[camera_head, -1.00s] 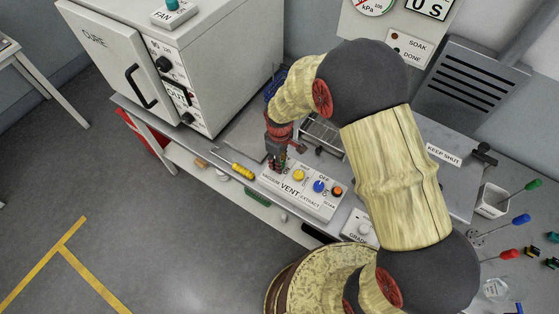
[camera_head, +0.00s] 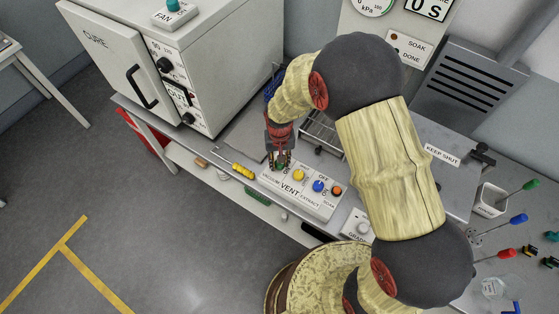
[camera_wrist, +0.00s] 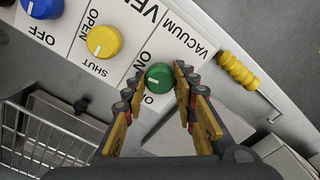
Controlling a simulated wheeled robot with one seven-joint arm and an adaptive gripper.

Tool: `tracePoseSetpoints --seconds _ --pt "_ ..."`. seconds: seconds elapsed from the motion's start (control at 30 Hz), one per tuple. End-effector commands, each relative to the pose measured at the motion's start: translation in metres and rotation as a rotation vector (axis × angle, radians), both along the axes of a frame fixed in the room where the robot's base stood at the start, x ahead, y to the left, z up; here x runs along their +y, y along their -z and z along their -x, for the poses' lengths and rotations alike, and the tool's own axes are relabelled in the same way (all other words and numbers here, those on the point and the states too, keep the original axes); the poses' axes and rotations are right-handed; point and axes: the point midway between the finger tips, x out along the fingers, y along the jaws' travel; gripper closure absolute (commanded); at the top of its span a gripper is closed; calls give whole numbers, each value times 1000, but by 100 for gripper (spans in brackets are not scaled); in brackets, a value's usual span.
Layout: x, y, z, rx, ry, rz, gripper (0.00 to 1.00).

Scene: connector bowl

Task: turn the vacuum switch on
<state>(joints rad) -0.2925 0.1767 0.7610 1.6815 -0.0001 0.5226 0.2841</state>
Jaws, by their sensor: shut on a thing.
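The vacuum switch is a round green knob (camera_wrist: 159,78) with a white pointer line, set on the white control panel (camera_wrist: 180,50) beside the printed word VACUUM. In the wrist view my gripper (camera_wrist: 160,82) has its two fingers on either side of the knob, shut on it. In the head view my gripper (camera_head: 279,162) reaches down at the panel's left end, and a bit of green shows between the fingertips. The knob's pointer line points left in the wrist view.
Beside it on the panel are a yellow vent knob (camera_head: 299,175), a blue extract knob (camera_head: 319,186) and an orange button (camera_head: 337,191). A yellow-handled tool (camera_head: 242,171) lies left of the panel. A wire basket (camera_wrist: 45,140) and the CURE oven (camera_head: 120,60) stand close by.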

Motion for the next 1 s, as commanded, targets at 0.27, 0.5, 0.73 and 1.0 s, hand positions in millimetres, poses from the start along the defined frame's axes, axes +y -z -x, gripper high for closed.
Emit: tracePoseSetpoints --seconds 0.27,0.5,0.73,1.0 --pt "0 -1 -1 -1 158 -1 98" --pt "0 0 -1 -1 224 -1 98" --pt "0 0 -1 -1 238 -1 98" --pt "0 0 0 -1 238 -1 98"
